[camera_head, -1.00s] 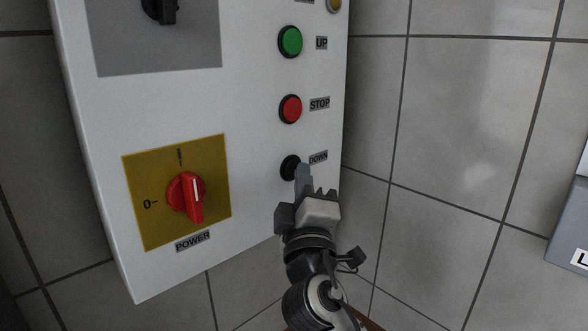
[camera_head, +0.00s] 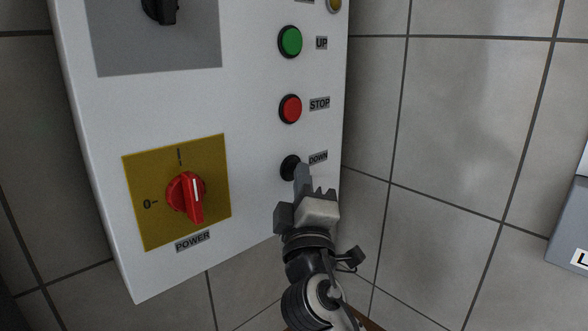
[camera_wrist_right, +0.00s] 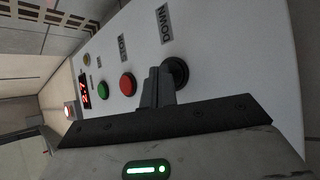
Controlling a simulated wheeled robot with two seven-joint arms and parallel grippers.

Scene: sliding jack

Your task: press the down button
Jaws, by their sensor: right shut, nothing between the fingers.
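The black down button (camera_head: 289,167) sits low on the white control panel (camera_head: 255,190), beside its DOWN label (camera_head: 318,158). My right gripper (camera_head: 303,168) is shut and empty, its fingertips over the right part of the button in the head view. In the right wrist view the black down button (camera_wrist_right: 175,72) shows right by the tips of the shut fingers (camera_wrist_right: 158,88). I cannot tell whether they touch it or whether it is pushed in. My left gripper is not in view.
Above the down button are the red stop button (camera_head: 290,109) and the green up button (camera_head: 290,42). A red power knob (camera_head: 186,197) on a yellow plate (camera_head: 140,170) is to the left. A grey tiled wall (camera_head: 440,130) lies behind the panel.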

